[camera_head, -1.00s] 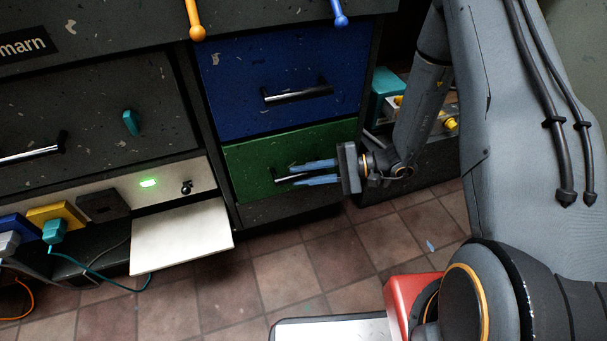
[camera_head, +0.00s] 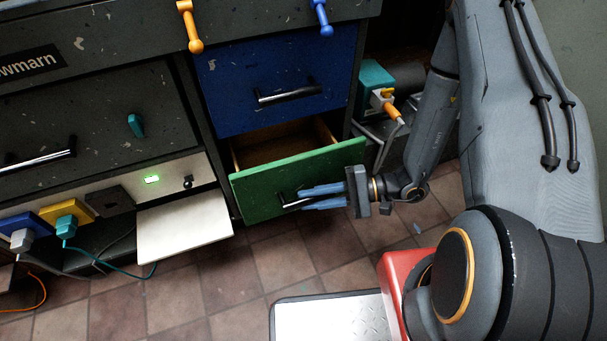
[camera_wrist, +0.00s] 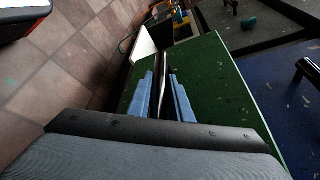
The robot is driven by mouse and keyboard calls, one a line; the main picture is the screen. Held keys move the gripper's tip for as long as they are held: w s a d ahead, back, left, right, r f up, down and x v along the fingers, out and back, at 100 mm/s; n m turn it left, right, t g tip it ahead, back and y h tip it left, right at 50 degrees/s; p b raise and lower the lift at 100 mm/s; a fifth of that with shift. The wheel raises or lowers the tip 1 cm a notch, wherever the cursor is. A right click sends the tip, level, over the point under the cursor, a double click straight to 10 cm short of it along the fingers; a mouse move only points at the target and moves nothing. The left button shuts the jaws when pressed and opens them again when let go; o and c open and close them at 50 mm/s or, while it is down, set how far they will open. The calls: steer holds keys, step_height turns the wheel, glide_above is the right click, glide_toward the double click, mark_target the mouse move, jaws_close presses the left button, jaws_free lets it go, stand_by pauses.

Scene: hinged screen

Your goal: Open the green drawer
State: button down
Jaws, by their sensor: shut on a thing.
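The green drawer (camera_head: 262,187) is pulled part way out below the blue drawer, and its wooden inside (camera_head: 285,143) shows over the top edge of the front. My gripper (camera_head: 312,197) is at the drawer front, its blue fingers around the dark bar handle (camera_head: 291,201). In the wrist view the green front (camera_wrist: 216,98) fills the middle, and my gripper's fingers (camera_wrist: 163,97) lie on either side of the handle (camera_wrist: 162,88). The gripper is shut on the handle. The drawer's floor is mostly hidden.
The blue drawer (camera_head: 262,70) above is closed. A white flap (camera_head: 183,224) sticks out left of the green drawer, near its front. Plugs and cables (camera_head: 66,225) are at the far left. Tiled floor (camera_head: 200,290) is open in front.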

steer(key=s+d+p, duration=0.2)
steer(key=s+p, duration=0.1)
steer(key=s, duration=0.5)
steer(key=shift+d, duration=0.15)
steer(key=shift+s, duration=0.1)
steer(key=c, duration=1.6)
jaws_free()
steer(key=shift+d, duration=0.1)
steer(key=shift+p+v, duration=0.65)
steer(key=shift+v, duration=3.2)
